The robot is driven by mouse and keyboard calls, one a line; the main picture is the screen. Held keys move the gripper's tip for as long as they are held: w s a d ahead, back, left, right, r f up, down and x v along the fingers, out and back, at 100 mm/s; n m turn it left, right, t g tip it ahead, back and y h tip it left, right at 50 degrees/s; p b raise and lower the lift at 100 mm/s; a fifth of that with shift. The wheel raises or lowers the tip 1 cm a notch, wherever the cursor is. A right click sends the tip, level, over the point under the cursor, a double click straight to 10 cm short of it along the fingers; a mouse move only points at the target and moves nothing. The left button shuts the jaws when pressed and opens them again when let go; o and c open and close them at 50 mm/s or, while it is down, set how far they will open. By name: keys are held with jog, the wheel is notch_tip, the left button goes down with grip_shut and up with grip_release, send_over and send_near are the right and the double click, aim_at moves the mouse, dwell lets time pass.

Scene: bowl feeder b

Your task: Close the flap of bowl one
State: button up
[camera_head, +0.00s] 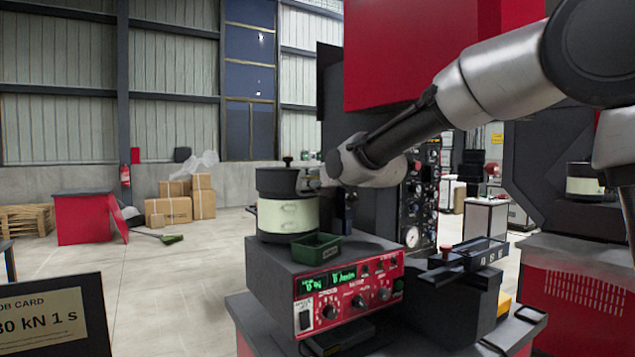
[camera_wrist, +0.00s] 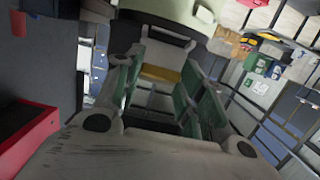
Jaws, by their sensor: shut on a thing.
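A bowl feeder (camera_head: 287,212) with a cream band, dark upper rim and black knob on top stands on a grey control box. Its cream body also shows at the top of the wrist view (camera_wrist: 175,12). My gripper (camera_head: 312,181) is at the right side of its dark upper part, reaching in level from the right. In the wrist view my gripper's two green-padded fingers (camera_wrist: 160,95) stand some way apart, below the cream body. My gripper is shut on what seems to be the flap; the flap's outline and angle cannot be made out.
A green tray (camera_head: 316,249) sits before the bowl on the control box (camera_head: 345,292), which has a red panel. A second cream-banded bowl (camera_head: 584,187) stands at the right on another machine. A job card (camera_head: 45,317) is at lower left.

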jog(key=shift+w+a+r+g+h, duration=0.2)
jog(key=shift+w+g+h, duration=0.1)
jog(key=shift+g, duration=0.3)
jog(key=shift+w+r+g+h, duration=0.2)
jog(key=shift+r+g+h, duration=0.1)
jog(key=shift+h, duration=0.2)
jog(key=shift+w+a+g+h, duration=0.35)
jog(key=shift+g+h, duration=0.15)
jog(key=shift+g, duration=0.4)
jog(key=o, duration=1)
